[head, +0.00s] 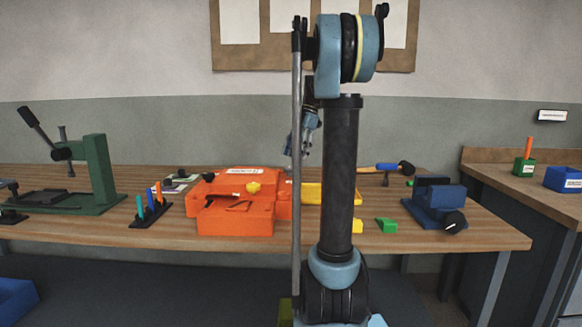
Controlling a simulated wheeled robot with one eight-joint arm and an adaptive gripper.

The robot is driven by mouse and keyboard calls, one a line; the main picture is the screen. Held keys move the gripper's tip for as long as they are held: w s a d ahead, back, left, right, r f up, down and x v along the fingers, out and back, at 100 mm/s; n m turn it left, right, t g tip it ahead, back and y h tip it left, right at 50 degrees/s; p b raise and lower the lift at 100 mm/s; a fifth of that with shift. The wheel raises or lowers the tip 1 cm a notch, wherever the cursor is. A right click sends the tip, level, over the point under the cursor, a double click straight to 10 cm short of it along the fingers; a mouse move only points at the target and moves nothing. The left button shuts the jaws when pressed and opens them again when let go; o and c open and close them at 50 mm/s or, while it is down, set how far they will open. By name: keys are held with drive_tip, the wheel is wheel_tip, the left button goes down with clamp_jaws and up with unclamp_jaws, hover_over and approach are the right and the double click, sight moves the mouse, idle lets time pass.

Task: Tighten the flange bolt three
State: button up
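An orange mould (235,218) lies on the wooden workbench, left of my arm in the head view. A yellow knob or bolt head (254,188) sits on its top, and a white label too small to read is behind it. I cannot pick out which part is flange bolt three. What looks like my gripper (306,150) hangs above the back of the bench, partly behind my arm. It is apart from the mould, and its fingers are too small to read.
A green press (95,170) stands at the left, beside a rack of coloured tools (150,208). Right of my arm are a blue vise (437,200), green wedges (386,225) and a hammer (388,167). A side bench (510,180) holds small containers. Bare wood shows along the front edge.

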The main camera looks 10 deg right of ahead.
sight(290, 168)
drive_tip(key=shift+x, duration=2.45)
drive_tip(key=shift+c, duration=0.4)
drive_tip(key=c, duration=1)
